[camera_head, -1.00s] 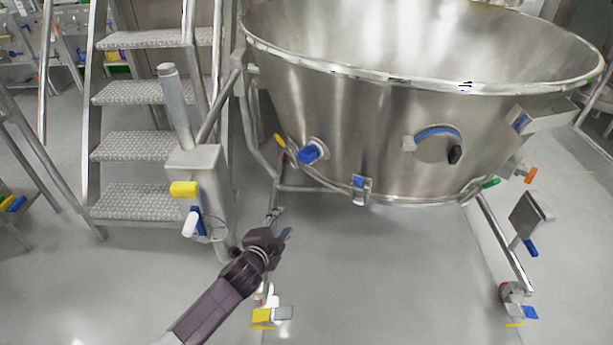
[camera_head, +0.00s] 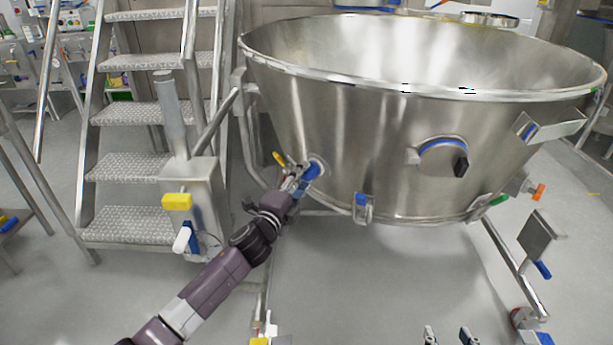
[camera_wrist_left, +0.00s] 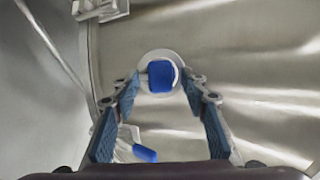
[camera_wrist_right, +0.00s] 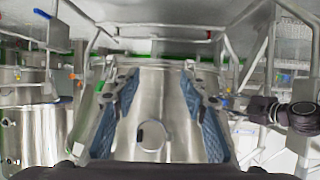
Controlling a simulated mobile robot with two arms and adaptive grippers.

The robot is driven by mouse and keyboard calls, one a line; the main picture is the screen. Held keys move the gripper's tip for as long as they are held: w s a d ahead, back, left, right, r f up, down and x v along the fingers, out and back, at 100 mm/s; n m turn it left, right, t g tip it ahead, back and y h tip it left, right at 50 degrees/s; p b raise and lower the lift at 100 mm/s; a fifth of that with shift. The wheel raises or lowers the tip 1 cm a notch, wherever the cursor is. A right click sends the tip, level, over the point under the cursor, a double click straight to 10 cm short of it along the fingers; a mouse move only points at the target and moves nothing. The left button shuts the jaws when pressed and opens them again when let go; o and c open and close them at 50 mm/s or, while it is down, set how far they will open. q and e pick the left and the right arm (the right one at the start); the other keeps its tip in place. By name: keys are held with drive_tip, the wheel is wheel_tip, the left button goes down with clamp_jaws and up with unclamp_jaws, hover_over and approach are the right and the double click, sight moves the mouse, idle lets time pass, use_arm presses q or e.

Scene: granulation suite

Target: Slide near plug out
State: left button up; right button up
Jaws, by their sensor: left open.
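The blue plug (camera_head: 312,170) sits in a pale round port low on the left of the large steel bowl (camera_head: 400,135). It also shows in the left wrist view (camera_wrist_left: 160,76), centred ahead between my finger tips. My left gripper (camera_head: 296,181) is open, with its fingers pointing at the plug. In its wrist view one fingertip is on each side of the plug with a gap at both sides; the depth between them is hard to tell. My right gripper (camera_wrist_right: 155,85) is open and empty; its fingertips show at the bottom edge of the head view (camera_head: 449,336).
A yellow handle (camera_head: 279,158) is just left of the port. A blue clamp (camera_head: 361,205) is on the bowl's lower rim, right of the plug. A steel post (camera_head: 190,185) and steps (camera_head: 130,168) stand at left.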

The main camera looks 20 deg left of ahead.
sight(304, 177)
use_arm(q)
drive_tip(key=shift+w+d+b, duration=0.15)
drive_tip(key=shift+w+b, duration=0.15)
drive_tip(key=shift+w, duration=1.25)
use_arm(e)
drive_tip(key=shift+w+a+r+t+y, duration=0.15)
drive_tip(key=shift+w+r+t, duration=0.2)
drive_tip(key=shift+r, duration=0.4)
drive_tip(key=shift+w+a+r+t+y, duration=0.1)
drive_tip(key=shift+w+a+r+t, duration=0.2)
drive_tip(key=shift+r, duration=0.4)
drive_tip(key=shift+w+a+r+t+y, duration=0.15)
drive_tip(key=shift+w+r+t, duration=0.25)
drive_tip(key=shift+r, duration=0.35)
drive_tip(key=shift+d, duration=0.1)
use_arm(q)
clamp_jaws()
use_arm(e)
drive_tip(key=shift+s, duration=0.1)
